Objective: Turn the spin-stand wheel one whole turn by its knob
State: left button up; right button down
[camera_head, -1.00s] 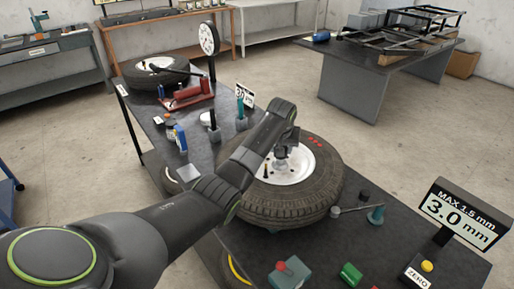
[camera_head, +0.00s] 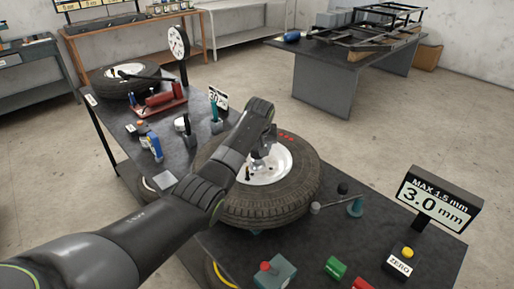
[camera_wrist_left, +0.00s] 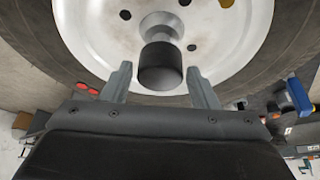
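The spin-stand wheel (camera_head: 297,196), a dark tyre on a white rim (camera_head: 283,168), lies flat on the bench with red marks (camera_head: 286,137) on its far side. In the left wrist view, its black cylindrical knob (camera_wrist_left: 160,68) stands on the white rim (camera_wrist_left: 92,35). My left gripper (camera_head: 262,158) is over the rim. In the left wrist view, its two fingers (camera_wrist_left: 161,88) are spread on either side of the knob, with a visible gap on each side. The arm and hand partly hide the rim in the head view. My right gripper is not in view.
A display (camera_head: 438,200) reads 3.0 mm, MAX 1.5 mm, above a ZERO box with a yellow button (camera_head: 407,252). Green and red-topped blocks (camera_head: 274,272) lie at the near edge. A dial gauge (camera_head: 179,42), tools and a second tyre (camera_head: 128,80) fill the bench's far end.

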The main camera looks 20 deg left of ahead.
pick_arm(q)
jog(key=shift+o, duration=0.9)
jog(key=shift+r, duration=0.1)
jog(key=p+v, duration=0.1)
jog(key=v, duration=1.6)
jog(key=shift+r, duration=0.1)
